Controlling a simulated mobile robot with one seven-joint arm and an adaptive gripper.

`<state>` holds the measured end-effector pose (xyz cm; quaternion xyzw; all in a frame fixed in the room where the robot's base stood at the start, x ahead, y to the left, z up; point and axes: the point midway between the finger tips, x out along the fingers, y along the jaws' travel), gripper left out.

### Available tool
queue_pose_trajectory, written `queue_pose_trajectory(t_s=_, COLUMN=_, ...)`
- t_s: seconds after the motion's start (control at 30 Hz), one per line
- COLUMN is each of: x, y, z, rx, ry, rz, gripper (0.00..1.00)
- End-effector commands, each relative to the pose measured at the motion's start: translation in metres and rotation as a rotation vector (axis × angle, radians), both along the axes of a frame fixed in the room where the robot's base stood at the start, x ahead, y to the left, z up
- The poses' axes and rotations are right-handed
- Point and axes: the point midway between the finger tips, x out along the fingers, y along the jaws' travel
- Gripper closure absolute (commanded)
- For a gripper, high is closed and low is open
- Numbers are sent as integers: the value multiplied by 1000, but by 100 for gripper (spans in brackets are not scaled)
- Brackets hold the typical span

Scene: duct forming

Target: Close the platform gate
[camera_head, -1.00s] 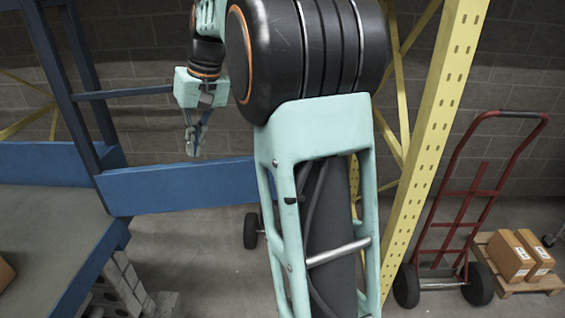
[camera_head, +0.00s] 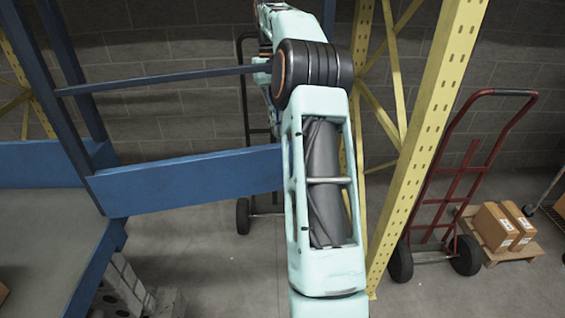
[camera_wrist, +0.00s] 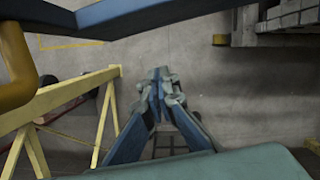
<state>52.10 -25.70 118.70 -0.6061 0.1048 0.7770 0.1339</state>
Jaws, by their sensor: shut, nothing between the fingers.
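The gate is a blue panel (camera_head: 190,180) with a thin dark-blue upper rail (camera_head: 165,80). It reaches out to the right from the blue platform (camera_head: 107,245) in the head view, and its right end passes behind my arm. A dark-blue bar (camera_wrist: 130,17), which looks like part of the gate, crosses the top of the wrist view. My gripper (camera_wrist: 160,80) is shut and empty, with its fingers together over bare floor. It appears apart from the bar, though the depth is hard to judge. In the head view my arm hides the fingers.
A yellow rack upright (camera_head: 425,140) stands right of my arm, and a yellow frame (camera_wrist: 60,95) shows left of my gripper. A red hand truck (camera_head: 455,190) and boxes on a pallet (camera_head: 525,252) stand at the right. The floor between platform and arm is mostly clear.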

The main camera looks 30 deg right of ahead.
Motion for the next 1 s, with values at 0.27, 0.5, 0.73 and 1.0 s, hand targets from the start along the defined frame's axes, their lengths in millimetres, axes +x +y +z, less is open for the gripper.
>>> queue_pose_trajectory(t_s=0.27, x=-11, y=4, z=-43, rx=1, ry=3, rz=1, gripper=100)
queue_pose_trajectory(t_s=0.5, x=-23, y=8, z=-74, rx=0, ry=-2, rz=1, gripper=100)
queue_pose_trajectory(t_s=0.73, x=-44, y=16, z=-73, rx=0, ry=-1, rz=1, gripper=100)
queue_pose_trajectory(t_s=1.0, x=-55, y=20, z=-74, rx=1, ry=-1, rz=1, gripper=100)
